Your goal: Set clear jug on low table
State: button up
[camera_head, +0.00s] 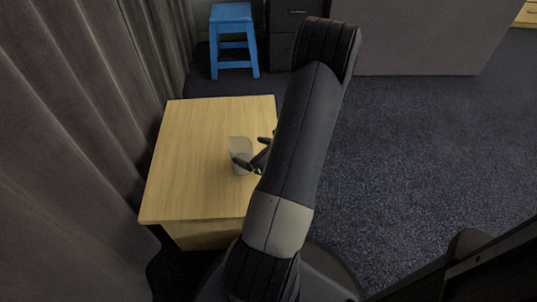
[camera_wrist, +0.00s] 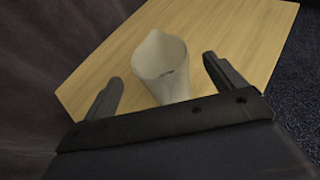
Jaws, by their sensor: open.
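The clear jug (camera_head: 238,146) is a pale, translucent vessel standing upright on the low wooden table (camera_head: 195,140), right of the middle of its top. In the wrist view the jug (camera_wrist: 163,66) shows its open rim and lies between my gripper's two spread fingers. My gripper (camera_head: 255,155) is open beside the jug in the head view, with one finger in front of it. In the wrist view my gripper (camera_wrist: 165,88) shows a gap on both sides of the jug. My arm hides the right part of the table in the head view.
Grey curtains (camera_head: 60,150) hang close along the table's left side. A blue stool (camera_head: 233,40) stands behind the table, near a dark drawer cabinet (camera_head: 290,20). Open dark carpet (camera_head: 430,150) lies to the right. The table's left and back top is bare.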

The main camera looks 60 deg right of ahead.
jog(key=p+v, duration=0.1)
jog(key=v, duration=0.7)
jog(key=shift+s+r+p, duration=0.15)
jog(key=shift+s+p, duration=0.15)
jog(key=shift+s, duration=0.1)
jog(key=shift+w, duration=0.1)
jog(key=b, duration=0.3)
send_over(246, 149)
jog(key=s+a, duration=0.4)
notch_tip(246, 149, down, 5)
jog(key=shift+w+d+r, duration=0.1)
jog(key=shift+w, duration=0.25)
